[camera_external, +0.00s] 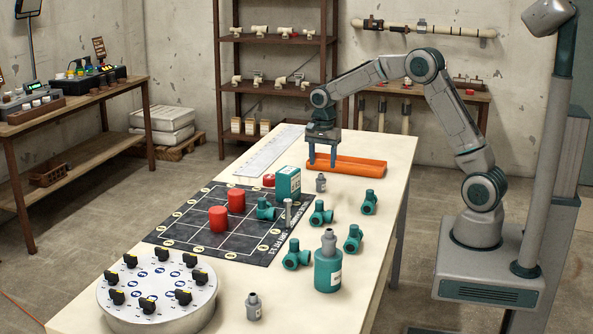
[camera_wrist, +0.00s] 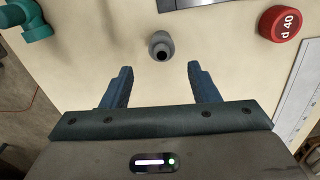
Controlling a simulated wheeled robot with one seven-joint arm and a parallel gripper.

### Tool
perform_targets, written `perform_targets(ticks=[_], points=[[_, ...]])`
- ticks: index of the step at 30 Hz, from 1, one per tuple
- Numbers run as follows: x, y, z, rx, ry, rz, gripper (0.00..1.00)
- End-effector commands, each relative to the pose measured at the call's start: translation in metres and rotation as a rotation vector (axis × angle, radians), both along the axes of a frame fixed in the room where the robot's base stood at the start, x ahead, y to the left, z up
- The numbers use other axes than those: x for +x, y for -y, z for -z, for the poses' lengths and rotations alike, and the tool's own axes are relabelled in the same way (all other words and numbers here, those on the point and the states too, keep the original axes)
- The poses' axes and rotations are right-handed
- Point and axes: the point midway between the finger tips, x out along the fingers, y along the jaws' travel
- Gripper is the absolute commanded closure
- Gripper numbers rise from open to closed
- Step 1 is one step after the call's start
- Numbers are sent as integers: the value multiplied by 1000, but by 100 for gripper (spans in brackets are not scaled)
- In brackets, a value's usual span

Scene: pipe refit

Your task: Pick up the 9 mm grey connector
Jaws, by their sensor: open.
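A small grey connector (camera_external: 321,184) stands upright on the table, just in front of my gripper (camera_external: 322,163) in the external view. In the wrist view the connector (camera_wrist: 161,46) shows its dark round opening, ahead of and roughly midway between the fingertips of my gripper (camera_wrist: 160,70). My gripper is open and empty, pointing down above the table and apart from the connector. A second grey connector (camera_external: 253,306) stands near the table's front edge, beside the round dial stand. No size marking is readable on either connector.
An orange tray (camera_external: 352,169) lies beside my gripper. Several teal fittings (camera_external: 370,202), a teal bottle (camera_external: 328,268) and a dark grid mat (camera_external: 185,223) occupy the table.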

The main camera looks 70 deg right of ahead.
Motion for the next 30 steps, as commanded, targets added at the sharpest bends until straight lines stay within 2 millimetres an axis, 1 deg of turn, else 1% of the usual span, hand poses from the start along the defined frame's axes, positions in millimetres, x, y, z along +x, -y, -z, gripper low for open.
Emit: perform_targets(ticks=[1, 3, 8, 10, 15, 18, 21, 27, 28, 29, 30], points=[[-1, 0, 9, 0, -4, 0, 45], [0, 0, 17, 0, -1, -1, 45], [0, 0, 27, 0, 0, -2, 45], [0, -2, 33, 1, -2, -2, 45], [3, -6, 59, 1, -2, -2, 45], [3, -5, 71, 0, -2, -1, 45], [3, -5, 76, 0, 0, -2, 45], [3, -5, 76, -1, 1, -2, 45], [3, -5, 76, -1, 1, -2, 51], [3, -5, 76, -1, 1, -2, 59], [3, -5, 76, -1, 1, -2, 70]])
